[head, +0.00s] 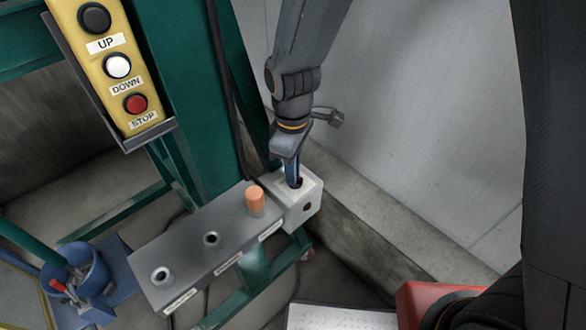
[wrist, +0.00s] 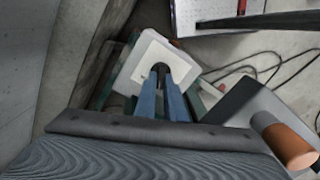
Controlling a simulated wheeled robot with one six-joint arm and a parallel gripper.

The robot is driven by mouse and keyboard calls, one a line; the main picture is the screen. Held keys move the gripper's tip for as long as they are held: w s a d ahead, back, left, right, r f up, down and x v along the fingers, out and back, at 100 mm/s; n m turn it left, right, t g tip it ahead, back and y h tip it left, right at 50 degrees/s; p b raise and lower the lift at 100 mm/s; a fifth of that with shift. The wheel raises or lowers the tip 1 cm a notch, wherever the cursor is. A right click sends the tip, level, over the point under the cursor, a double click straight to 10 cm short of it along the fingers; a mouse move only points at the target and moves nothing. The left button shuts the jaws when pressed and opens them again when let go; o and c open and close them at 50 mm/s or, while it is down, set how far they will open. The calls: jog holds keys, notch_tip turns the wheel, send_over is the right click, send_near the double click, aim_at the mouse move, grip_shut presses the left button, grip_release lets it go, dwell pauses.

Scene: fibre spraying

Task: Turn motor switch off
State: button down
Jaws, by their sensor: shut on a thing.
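The motor switch is a white box (head: 301,203) at the right end of a grey metal shelf, with a dark knob on its top face. My gripper (head: 293,182) reaches down onto the box from above, and its fingers hide most of the knob in the head view. In the wrist view the white box (wrist: 140,60) lies ahead of my gripper (wrist: 161,82), whose two blue fingers are shut on the black knob (wrist: 160,69). Which way the knob is turned cannot be told.
The grey shelf (head: 190,248) bears an orange cylinder (head: 255,200) close to the switch and has two round holes. A yellow UP/DOWN/STOP button box (head: 112,75) hangs on the green frame. A blue bucket (head: 85,268) stands lower left. A concrete wall is at right.

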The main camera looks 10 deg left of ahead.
jog(key=shift+a+r+n, duration=0.1)
jog(key=shift+n, duration=0.8)
jog(key=c, duration=1.8)
grip_release()
jog(key=shift+c, duration=0.2)
jog(key=shift+r+b, duration=0.7)
jog(key=shift+r, duration=3.15)
jog(key=s+d+m+t, duration=0.1)
jog(key=s+d+m, duration=0.1)
jog(key=d+m, duration=1.4)
jog(key=d, duration=0.9)
jog(key=shift+s+d+m, duration=0.15)
jog(key=shift+s+m, duration=0.25)
